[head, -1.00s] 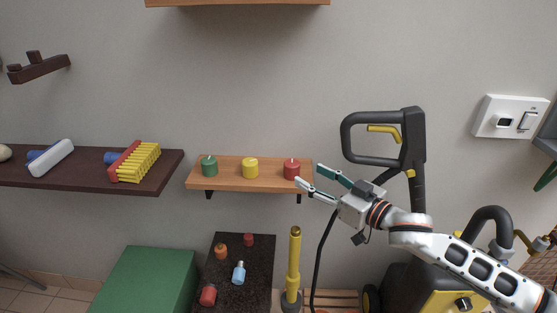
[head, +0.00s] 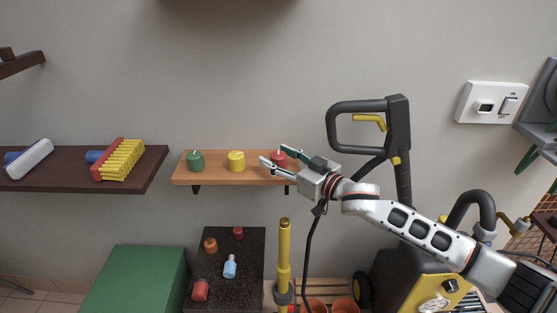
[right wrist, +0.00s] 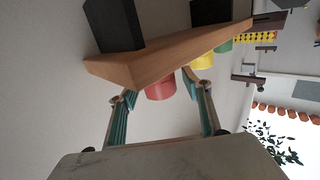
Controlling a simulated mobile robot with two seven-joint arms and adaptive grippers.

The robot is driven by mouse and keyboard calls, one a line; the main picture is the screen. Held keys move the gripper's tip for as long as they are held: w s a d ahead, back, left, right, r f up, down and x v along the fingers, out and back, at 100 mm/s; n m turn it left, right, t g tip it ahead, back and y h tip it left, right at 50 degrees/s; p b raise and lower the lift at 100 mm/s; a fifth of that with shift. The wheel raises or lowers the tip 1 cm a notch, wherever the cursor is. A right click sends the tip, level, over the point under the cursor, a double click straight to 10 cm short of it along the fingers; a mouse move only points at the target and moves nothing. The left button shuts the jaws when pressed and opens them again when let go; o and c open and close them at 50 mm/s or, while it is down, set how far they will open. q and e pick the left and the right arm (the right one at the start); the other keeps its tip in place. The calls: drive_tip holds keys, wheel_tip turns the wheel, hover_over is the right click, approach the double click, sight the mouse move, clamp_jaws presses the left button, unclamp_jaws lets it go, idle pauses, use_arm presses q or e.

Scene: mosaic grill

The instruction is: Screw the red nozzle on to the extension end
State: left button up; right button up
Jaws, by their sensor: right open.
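The red nozzle (head: 278,158) stands at the right end of a small wooden shelf (head: 215,179), in a row with a yellow nozzle (head: 236,161) and a green nozzle (head: 195,160). My right gripper (head: 273,154) is open, its fingers reaching to either side of the red nozzle. In the right wrist view the red nozzle (right wrist: 161,88) shows between the spread fingertips (right wrist: 158,84); contact cannot be told. The yellow extension (head: 284,245) stands upright below the shelf, its end (head: 284,222) pointing up and bare. My left gripper is not in view.
A black pressure-washer handle (head: 371,110) stands right of the shelf, with its hose hanging down. A dark speckled table (head: 250,260) with small items and a green box (head: 135,280) are below.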

drive_tip(key=c, duration=1.1)
drive_tip(key=shift+c, duration=0.2)
drive_tip(key=shift+r, duration=0.1)
